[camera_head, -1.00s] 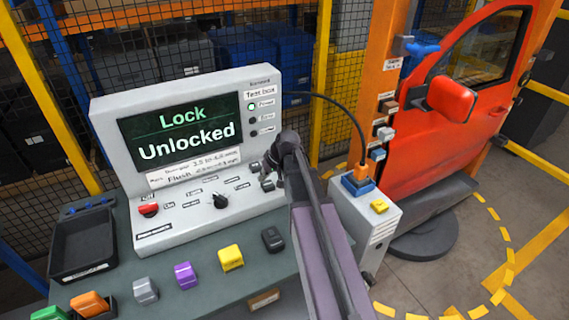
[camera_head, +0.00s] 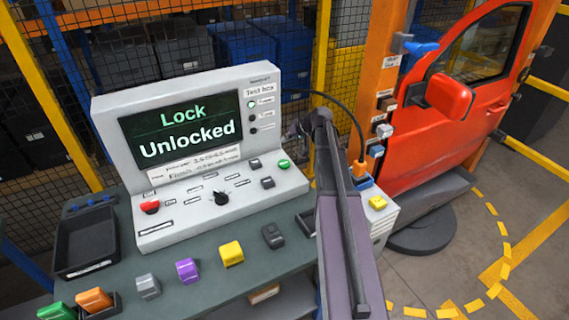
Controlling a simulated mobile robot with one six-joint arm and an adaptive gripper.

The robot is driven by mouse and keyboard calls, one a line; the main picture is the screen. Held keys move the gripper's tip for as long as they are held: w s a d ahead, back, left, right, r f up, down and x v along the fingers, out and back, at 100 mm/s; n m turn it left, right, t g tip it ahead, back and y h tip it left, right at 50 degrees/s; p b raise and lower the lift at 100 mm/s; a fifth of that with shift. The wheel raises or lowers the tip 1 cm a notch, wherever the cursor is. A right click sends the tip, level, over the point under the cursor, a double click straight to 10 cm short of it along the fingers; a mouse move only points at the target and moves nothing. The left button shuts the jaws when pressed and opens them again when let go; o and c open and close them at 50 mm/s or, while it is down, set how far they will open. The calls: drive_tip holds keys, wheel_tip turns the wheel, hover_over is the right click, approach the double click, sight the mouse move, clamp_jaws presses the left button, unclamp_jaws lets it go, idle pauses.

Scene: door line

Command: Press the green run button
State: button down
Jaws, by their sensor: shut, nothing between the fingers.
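The green run button (camera_head: 284,164) sits at the right end of the sloped panel of the grey test box (camera_head: 160,226) and is in plain sight. The box's screen (camera_head: 183,130) reads "Lock Unlocked". My gripper (camera_head: 293,133) is a small dark shape at the end of my arm, above and behind the green button, apart from it. It is shut and holds nothing; its fingertips are hard to make out.
A red button (camera_head: 150,207), a black knob (camera_head: 221,198) and dark switches share the panel. Several coloured blocks, such as the yellow one (camera_head: 231,254), line the bench front. A black tray (camera_head: 86,240) lies left. A red car door (camera_head: 440,150) stands right.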

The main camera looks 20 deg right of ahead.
sight(280, 162)
drive_tip(key=shift+f, duration=0.15)
wheel_tip(280, 162, down, 8)
drive_tip(key=b, duration=0.8)
drive_tip(key=shift+f, duration=0.2)
drive_tip(key=shift+b, duration=0.3)
drive_tip(key=shift+f, duration=0.15)
idle(0.9)
drive_tip(key=shift+f+b, duration=0.3)
drive_tip(key=shift+b, duration=0.1)
drive_tip(key=shift+f+b, duration=0.5)
drive_tip(key=shift+b, duration=0.05)
idle(1.0)
drive_tip(key=shift+r, duration=0.2)
drive_tip(key=shift+r+p, duration=0.75)
drive_tip(key=shift+p, duration=0.2)
drive_tip(key=shift+r, duration=0.1)
